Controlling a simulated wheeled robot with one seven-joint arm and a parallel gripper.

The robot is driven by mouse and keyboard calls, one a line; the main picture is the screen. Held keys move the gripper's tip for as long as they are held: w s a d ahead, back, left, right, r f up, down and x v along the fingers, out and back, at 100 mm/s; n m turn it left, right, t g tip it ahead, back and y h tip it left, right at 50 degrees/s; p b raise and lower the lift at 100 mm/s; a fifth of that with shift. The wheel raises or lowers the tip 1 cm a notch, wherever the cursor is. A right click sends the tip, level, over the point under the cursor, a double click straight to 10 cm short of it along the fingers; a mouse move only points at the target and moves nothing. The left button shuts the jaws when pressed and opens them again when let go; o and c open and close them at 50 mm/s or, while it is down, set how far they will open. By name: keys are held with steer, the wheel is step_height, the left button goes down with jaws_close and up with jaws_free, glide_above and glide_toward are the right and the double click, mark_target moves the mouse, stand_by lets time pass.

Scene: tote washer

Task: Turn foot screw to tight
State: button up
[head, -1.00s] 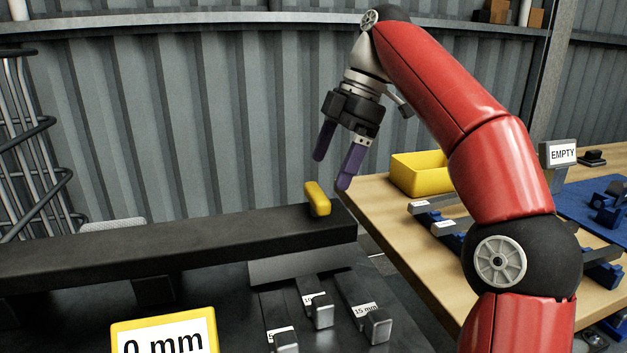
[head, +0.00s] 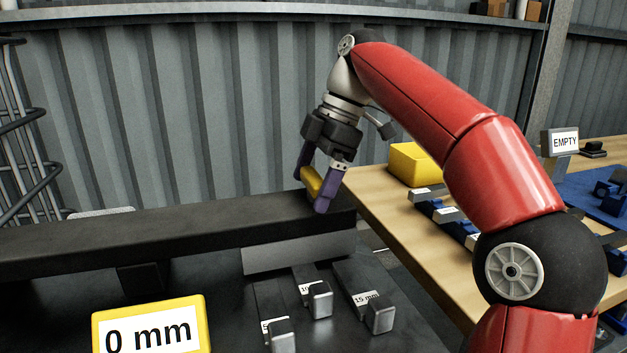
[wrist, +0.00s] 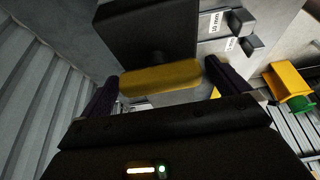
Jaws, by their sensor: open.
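The foot screw shows as a yellow bar-shaped handle (head: 313,181) at the right end of the long black beam. My gripper (head: 312,193) is at that end of the beam, its purple fingers open on either side of the handle. In the wrist view the yellow handle (wrist: 160,79) lies crosswise between the two fingertips (wrist: 157,88), near both. Whether the fingers touch it I cannot tell. The screw's shaft is hidden.
The black beam (head: 150,232) runs to the left. Below it lie labelled shim bars (head: 377,312) and a yellow-framed "0 mm" sign (head: 150,334). A wooden table (head: 400,215) with a yellow bin (head: 412,163) and an "EMPTY" sign (head: 565,142) stands right.

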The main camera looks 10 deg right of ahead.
steer(key=shift+c, duration=0.3)
steer(key=c, duration=0.8)
steer(key=shift+c, duration=0.2)
steer(key=m+t+b, duration=0.1)
steer(key=m, duration=0.3)
steer(key=shift+m+t, duration=0.3)
steer(key=shift+t, duration=0.1)
steer(key=m+t+h, duration=0.1)
steer(key=m, duration=0.3)
steer(key=shift+m, duration=0.3)
steer(key=m, duration=0.2)
steer(key=m+t+h+p, duration=0.1)
steer(key=m, duration=0.1)
steer(key=shift+r+t, duration=0.15)
steer(key=shift+t, duration=0.15)
steer(key=shift+m+t+h+p, duration=0.2)
steer(key=shift+m+h+p, duration=0.35)
steer(key=shift+m, duration=0.65)
steer(key=shift+m+t+h+p, duration=0.25)
steer(key=shift+m+p, duration=0.5)
steer(key=shift+m, duration=0.45)
